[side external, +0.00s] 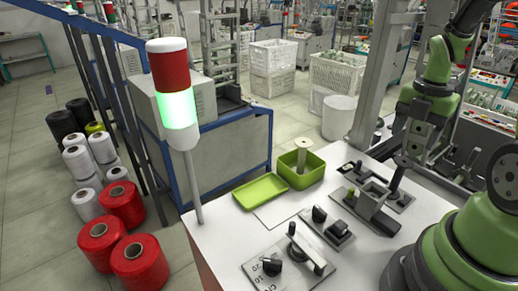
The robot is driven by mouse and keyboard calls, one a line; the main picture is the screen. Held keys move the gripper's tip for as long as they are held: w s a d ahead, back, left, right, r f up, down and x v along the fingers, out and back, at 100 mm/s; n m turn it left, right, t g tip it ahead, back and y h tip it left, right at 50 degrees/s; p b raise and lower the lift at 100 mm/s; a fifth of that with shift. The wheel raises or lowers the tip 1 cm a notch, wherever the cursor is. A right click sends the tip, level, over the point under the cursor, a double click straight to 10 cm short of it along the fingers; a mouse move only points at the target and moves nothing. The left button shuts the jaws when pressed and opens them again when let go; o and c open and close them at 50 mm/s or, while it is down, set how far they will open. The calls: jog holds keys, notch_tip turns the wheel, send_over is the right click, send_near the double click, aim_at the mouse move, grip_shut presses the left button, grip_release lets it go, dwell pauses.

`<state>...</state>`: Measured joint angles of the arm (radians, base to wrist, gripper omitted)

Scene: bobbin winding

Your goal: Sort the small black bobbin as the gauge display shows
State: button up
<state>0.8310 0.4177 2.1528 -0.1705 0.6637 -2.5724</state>
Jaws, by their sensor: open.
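My gripper (393,190) is at the right of the white table, pointing down over a grey fixture (372,214). Its fingers are small and dark here; it is open. I cannot tell whether anything is between the fingers. A small black cylinder (319,213) stands on a grey plate left of the fixture; I cannot tell whether it is the bobbin or a knob. A green bin (316,160) at the table's back holds an upright pale spool (302,155). A shallow green tray (260,191) lies to its left. I cannot make out a gauge reading.
A signal tower (169,75), red above and lit green below, stands at the table's left corner. A plate with a black dial (271,265) and a raised bar sits at the front. A thin pale sheet (275,214) lies before the tray. Red spools (140,262) stand on the floor.

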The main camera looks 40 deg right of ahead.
aim_at(404, 161)
jog(key=shift+f, duration=3.25)
jog(key=c, duration=0.6)
jog(key=shift+r, duration=2.55)
jog(key=shift+c, duration=0.2)
